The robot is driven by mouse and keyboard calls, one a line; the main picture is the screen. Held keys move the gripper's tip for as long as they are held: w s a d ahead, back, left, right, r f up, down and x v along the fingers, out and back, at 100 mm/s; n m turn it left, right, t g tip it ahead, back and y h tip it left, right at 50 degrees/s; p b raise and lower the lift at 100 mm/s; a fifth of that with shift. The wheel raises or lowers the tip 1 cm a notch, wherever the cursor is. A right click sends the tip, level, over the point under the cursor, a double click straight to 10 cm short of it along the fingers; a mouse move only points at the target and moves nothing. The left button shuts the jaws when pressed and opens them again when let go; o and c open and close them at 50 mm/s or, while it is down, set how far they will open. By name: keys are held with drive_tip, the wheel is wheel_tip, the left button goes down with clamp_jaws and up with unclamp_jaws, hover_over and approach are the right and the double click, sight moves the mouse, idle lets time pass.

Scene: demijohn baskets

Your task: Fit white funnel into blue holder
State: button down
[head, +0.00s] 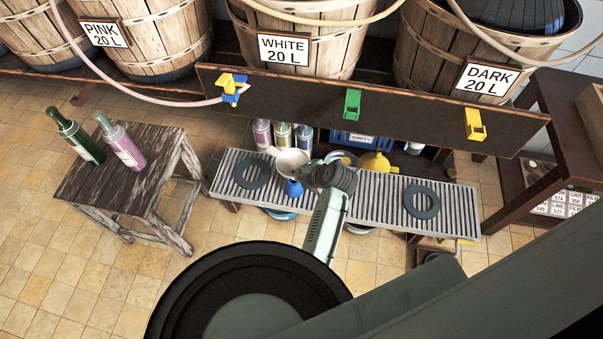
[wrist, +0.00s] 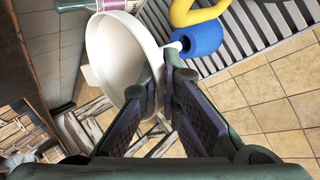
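The white funnel (head: 291,161) is above the left half of the slatted bench, tilted, beside my gripper (head: 312,172). In the wrist view the funnel (wrist: 118,52) shows its wide mouth, and its near rim lies between the two close fingertips of my gripper (wrist: 161,75). The fingers look shut on that rim. The blue holder (head: 231,98) is at the left end of the dark board, up and left of my gripper. A yellow part sits at it and the pink hose ends there.
A green holder (head: 352,104) and a yellow holder (head: 474,124) are on the same board. A small blue object (head: 293,188) is close below the funnel. Dark rings (head: 421,201) lie on the bench. Two bottles (head: 122,143) stand on a stool at left.

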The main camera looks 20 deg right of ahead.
drive_tip(key=shift+f+b, duration=2.55)
drive_tip(key=shift+f, duration=0.3)
drive_tip(key=shift+r, duration=0.1)
idle(0.4)
drive_tip(key=c, duration=1.7)
unclamp_jaws()
drive_tip(key=v, duration=1.2)
